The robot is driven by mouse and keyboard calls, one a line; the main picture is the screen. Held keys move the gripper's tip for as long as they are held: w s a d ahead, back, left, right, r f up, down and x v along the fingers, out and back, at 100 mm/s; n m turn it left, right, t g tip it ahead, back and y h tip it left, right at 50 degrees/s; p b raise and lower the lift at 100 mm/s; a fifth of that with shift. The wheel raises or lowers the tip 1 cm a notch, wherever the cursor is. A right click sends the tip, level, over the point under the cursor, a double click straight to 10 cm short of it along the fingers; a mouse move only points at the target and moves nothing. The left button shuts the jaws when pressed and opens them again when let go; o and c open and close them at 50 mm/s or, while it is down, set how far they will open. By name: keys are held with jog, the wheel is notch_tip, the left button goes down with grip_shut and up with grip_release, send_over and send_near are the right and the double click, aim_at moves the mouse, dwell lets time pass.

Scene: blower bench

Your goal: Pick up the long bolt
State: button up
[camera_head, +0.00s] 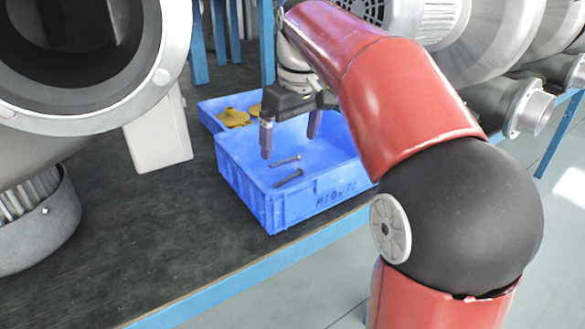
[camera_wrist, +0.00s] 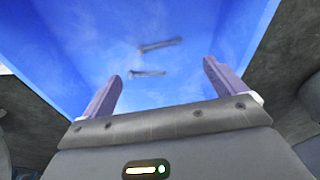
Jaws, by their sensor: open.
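Two dark grey bolts lie on the floor of a blue bin. In the head view, one bolt (camera_head: 285,161) lies farther back and the other (camera_head: 289,178) nearer the front wall. In the wrist view, the upper bolt (camera_wrist: 160,45) looks slightly longer than the lower bolt (camera_wrist: 147,74). My gripper (camera_head: 289,146) points down over the bin, with its fingers wide apart and nothing between them. In the wrist view, both bolts show beyond my gripper (camera_wrist: 162,71), apart from the fingers.
The blue bin (camera_head: 253,190) has raised walls and a handwritten mark, partly legible as M10x70. A second blue bin (camera_head: 208,119) behind it holds yellow parts (camera_head: 233,117). A large grey blower housing (camera_head: 150,80) stands left. The dark bench top (camera_head: 150,235) is clear in front.

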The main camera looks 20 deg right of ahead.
aim_at(288, 177)
notch_tip(288, 177, down, 7)
jog(key=shift+r+b, duration=0.2)
jog(key=shift+b, duration=0.35)
jog(key=shift+w+a+f, duration=0.1)
jog(key=shift+a+f, duration=0.05)
jog(key=shift+f, duration=0.4)
jog(key=c, duration=1.1)
jog(key=shift+r, duration=0.1)
jog(key=shift+r+p, duration=0.9)
jog(key=shift+r, duration=9.05)
